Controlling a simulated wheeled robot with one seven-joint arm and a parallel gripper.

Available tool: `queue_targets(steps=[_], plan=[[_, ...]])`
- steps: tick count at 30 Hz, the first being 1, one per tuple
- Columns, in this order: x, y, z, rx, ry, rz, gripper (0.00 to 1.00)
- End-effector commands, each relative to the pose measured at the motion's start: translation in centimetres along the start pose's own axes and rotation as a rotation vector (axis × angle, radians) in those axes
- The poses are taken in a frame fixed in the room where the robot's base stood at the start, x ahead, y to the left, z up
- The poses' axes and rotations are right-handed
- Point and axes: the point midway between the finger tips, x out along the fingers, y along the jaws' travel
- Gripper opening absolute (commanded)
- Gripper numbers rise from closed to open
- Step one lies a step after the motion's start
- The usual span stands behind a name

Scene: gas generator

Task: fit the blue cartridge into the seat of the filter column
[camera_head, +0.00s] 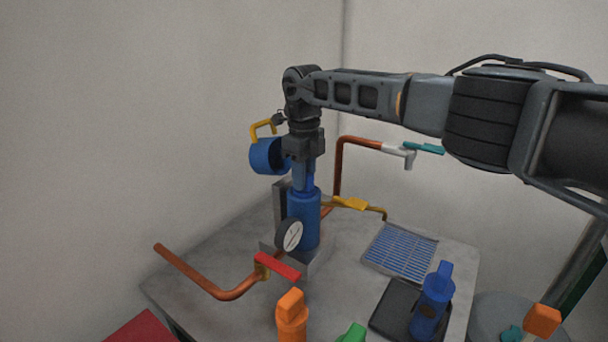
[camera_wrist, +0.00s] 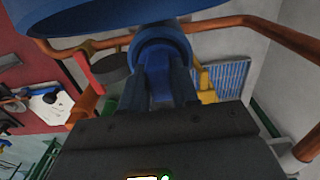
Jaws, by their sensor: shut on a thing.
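My gripper (camera_head: 304,172) points straight down over the filter column and is shut on the upright tab of the blue cartridge (camera_wrist: 159,88). The filter column (camera_head: 303,222) is a blue upright cylinder on a grey base, with a round white gauge (camera_head: 290,235) on its front. The cartridge's lower part is hidden, and I cannot tell how deep it sits in the seat. A blue round cap (camera_head: 268,156) with a yellow handle stands open beside my gripper; it fills the top left of the wrist view (camera_wrist: 80,12).
A second blue tabbed cylinder (camera_head: 430,309) stands on a black tray (camera_head: 393,306). Copper pipes with red (camera_head: 277,266), yellow (camera_head: 350,203) and teal (camera_head: 424,147) levers surround the column. An orange-topped part (camera_head: 291,312) is in front. A blue grate (camera_head: 401,252) lies to the right.

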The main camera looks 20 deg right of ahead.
Motion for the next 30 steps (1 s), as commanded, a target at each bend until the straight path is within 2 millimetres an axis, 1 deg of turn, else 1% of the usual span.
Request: queue_targets(steps=[2,3,10,17,20,23,26,30], plan=[[0.3,0.0,0.0,0.0,0.001,0.0,0.0],[0.2,0.0,0.0,0.0,0.001,0.0,0.33],[0.2,0.0,0.0,0.0,0.0,0.0,0.55],[0.1,0.0,0.0,0.0,0.0,0.0,0.55],[-0.3,-0.1,0.0,0.0,-0.001,-0.001,0.55],[-1.4,-0.1,0.0,0.001,-0.002,-0.002,0.55],[-3.3,-0.1,0.0,0.0,-0.003,-0.003,0.55],[-6.3,-0.1,0.1,0.0,-0.003,-0.003,0.55]])
